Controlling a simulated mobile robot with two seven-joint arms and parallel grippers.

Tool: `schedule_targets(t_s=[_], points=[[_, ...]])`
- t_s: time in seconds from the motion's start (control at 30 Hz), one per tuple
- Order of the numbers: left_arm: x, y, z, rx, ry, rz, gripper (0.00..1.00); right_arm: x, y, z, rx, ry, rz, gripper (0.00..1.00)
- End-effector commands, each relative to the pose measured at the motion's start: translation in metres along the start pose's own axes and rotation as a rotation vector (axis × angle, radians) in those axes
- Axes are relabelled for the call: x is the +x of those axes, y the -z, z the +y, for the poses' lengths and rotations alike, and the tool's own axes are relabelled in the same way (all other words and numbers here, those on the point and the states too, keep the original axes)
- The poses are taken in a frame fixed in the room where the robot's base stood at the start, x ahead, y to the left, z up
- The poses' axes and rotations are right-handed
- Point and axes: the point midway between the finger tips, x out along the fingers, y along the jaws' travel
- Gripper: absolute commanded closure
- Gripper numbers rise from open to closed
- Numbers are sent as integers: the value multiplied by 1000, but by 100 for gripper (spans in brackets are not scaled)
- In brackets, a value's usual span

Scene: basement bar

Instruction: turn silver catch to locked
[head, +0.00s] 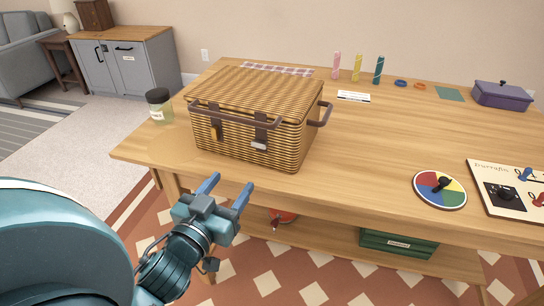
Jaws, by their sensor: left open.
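A closed wicker basket (250,100) stands on the wooden table. Its front has two dark straps with small catches. The left catch (216,132) has a brass-coloured tip. The right catch (260,142) looks greyish, with a pale tag at its lower end. I cannot tell for sure which is silver, or whether either is locked. My left gripper (226,188) is open and empty, in front of the table's near edge and below the basket's front. It is apart from both catches. My right gripper is not in view.
A lidded jar (159,107) stands left of the basket. A colour disc (440,189) and a board with levers (510,192) lie at the right. Bottles (357,67) and a purple box (500,95) stand at the back. Table (370,140) is clear right of the basket.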

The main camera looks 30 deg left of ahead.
Motion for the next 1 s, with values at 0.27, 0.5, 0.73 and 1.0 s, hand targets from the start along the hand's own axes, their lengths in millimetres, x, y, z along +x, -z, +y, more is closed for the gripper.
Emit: schedule_targets(t_s=[0.27, 0.5, 0.73, 1.0], points=[[40, 2, 0, 4, -2, 3, 42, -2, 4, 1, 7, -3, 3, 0], [88, 1, 1, 3, -2, 1, 42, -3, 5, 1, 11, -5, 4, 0], [119, 0, 0, 2, -1, -1, 42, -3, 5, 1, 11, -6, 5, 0], [129, -1, 1, 1, -1, -3, 42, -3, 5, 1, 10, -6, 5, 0]])
